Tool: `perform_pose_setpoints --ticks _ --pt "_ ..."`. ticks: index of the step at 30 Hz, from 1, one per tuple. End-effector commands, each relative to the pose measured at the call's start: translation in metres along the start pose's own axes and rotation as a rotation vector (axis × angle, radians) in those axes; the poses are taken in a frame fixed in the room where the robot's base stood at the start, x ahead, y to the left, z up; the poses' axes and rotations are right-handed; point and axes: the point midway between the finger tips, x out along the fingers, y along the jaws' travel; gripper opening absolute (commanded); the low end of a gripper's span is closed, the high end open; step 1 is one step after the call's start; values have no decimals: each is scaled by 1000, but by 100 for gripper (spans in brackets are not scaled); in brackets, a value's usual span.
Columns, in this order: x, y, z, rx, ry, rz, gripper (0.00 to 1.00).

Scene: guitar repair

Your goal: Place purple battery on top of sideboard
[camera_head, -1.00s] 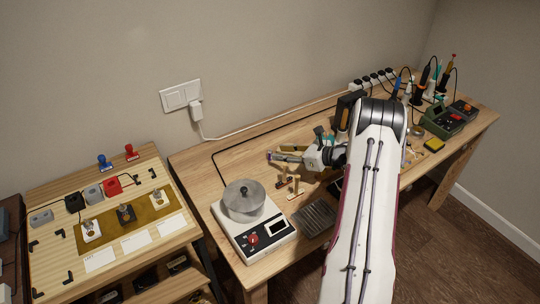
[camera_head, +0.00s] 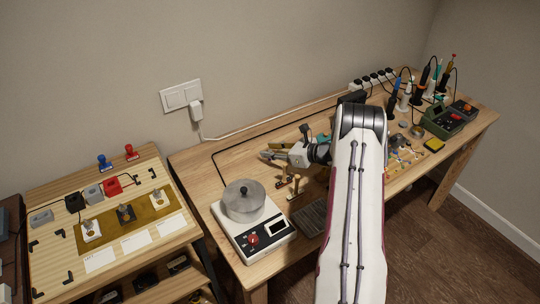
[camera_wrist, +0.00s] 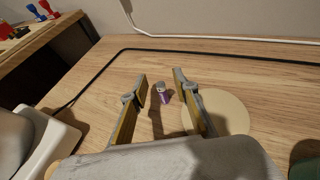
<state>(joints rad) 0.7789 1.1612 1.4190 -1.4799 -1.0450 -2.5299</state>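The small purple battery (camera_wrist: 164,96) with a pale end is on the table in the wrist view. It appears between my two fingers, with a gap to each. My gripper (camera_wrist: 160,77) is open and empty, fingers spread on both sides of the battery. In the head view my gripper (camera_head: 264,154) is low over the long table behind the pot, pointing left. I cannot make out the battery there. The wooden unit with shelves (camera_head: 48,197) at the left may be the sideboard; its edge shows at top left in the wrist view (camera_wrist: 48,37).
A metal pot (camera_head: 243,204) stands on a white device (camera_head: 227,238) in front of my gripper. A round beige disc (camera_wrist: 232,112) lies right of the battery. A black cable (camera_head: 216,165) runs behind. Stamps, small blocks and white cards occupy the left unit; bare wood shows between them.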

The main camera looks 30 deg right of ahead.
Motion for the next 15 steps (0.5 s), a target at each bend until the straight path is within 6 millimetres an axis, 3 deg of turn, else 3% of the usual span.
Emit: perform_pose_setpoints --ticks 15 --pt "7 0 0 0 0 -1 29"
